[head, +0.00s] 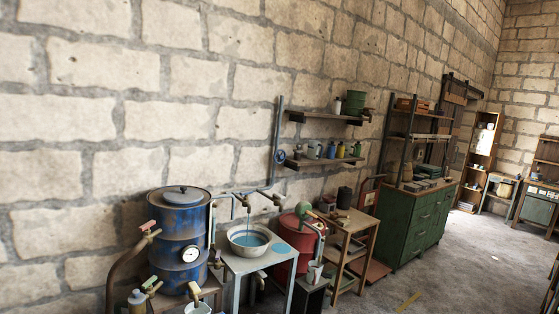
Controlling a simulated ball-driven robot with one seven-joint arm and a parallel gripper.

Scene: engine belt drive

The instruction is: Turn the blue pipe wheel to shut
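A small blue wheel (280,156) sits on a grey-blue upright pipe (277,125) that runs up the stone wall, just left of the lower wall shelf. The wheel is small and far off in the head view, and I cannot tell how far it is turned. The pipe's lower end reaches down near the taps behind the basin. My gripper does not show in the head view, so nothing of it is seen near the wheel.
Below the wheel stand a blue drum (180,235) with a gauge, a basin of water (250,240) on a table, a red barrel (290,237) and a wooden stand (350,222). A green cabinet (415,225) stands further right. Floor (445,275) is clear at lower right.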

